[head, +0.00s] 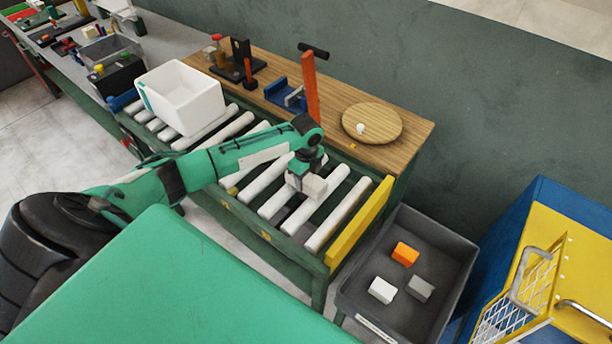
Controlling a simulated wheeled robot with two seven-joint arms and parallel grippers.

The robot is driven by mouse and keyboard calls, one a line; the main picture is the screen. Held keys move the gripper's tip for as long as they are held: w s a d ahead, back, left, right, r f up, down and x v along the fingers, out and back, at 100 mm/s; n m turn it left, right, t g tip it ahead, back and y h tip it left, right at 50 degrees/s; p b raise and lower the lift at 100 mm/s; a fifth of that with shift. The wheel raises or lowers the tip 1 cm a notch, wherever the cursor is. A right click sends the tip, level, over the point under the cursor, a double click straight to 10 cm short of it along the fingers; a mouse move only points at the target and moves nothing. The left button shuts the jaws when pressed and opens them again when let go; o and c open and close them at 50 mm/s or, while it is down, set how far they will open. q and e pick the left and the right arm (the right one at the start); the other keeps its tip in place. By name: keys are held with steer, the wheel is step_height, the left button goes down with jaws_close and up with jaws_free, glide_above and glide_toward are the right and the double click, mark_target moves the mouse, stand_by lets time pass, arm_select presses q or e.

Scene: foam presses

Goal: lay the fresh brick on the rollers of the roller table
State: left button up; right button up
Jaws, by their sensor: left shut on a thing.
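My left gripper (306,177) reaches in from the left over the right part of the roller table (318,262) and points down. It is shut on a pale grey brick (314,188), the fresh brick as far as I can tell. The brick is at or just above the white rollers (339,215); I cannot tell whether it touches them. The gripper hides part of the brick. My right gripper is not in view.
A yellow end stop (359,225) closes the table's right end. A white bin (181,97) stands on the rollers further left. A dark crate (440,268) with orange, white and grey blocks stands at the right. A wooden shelf with tools and a round board (385,122) lies behind.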

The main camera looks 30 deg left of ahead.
arm_select(q)
steer(key=shift+f, duration=0.1)
steer(key=o, duration=1.2)
step_height(320, 180, up, 12)
steer(key=b, duration=0.2)
steer(key=shift+r+b, duration=0.2)
steer(key=shift+b, duration=0.1)
